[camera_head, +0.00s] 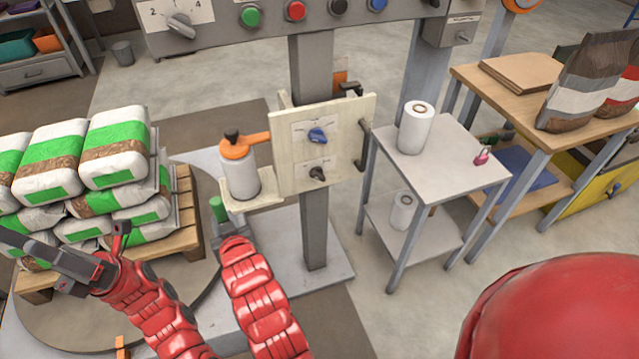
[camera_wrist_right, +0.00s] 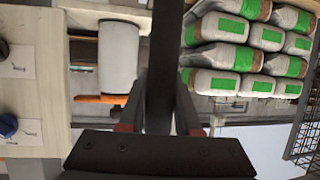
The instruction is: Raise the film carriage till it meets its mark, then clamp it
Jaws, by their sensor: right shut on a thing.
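The cream film carriage (camera_head: 325,145) sits on a grey column (camera_head: 313,225). Its panel bears a blue knob (camera_head: 317,135) and a black knob (camera_head: 317,173). A white film roll (camera_head: 240,176) stands on its ledge under an orange arm (camera_head: 247,146); the roll also shows in the right wrist view (camera_wrist_right: 118,55). My right gripper (camera_head: 224,226) is low in front of the roll, at a green handle (camera_head: 217,207), and shut; the contact is hidden. A dark bar (camera_wrist_right: 165,60) runs between its fingers in the wrist view. My left gripper (camera_head: 75,270) is over the bags; its jaws are unclear.
Stacked green-and-white bags (camera_head: 113,148) lie on a pallet (camera_head: 186,215) at left. A grey table (camera_head: 448,150) with a white roll (camera_head: 415,127) and a pink padlock (camera_head: 482,155) stands at right. A control panel (camera_head: 270,25) hangs above. Floor between column and table is open.

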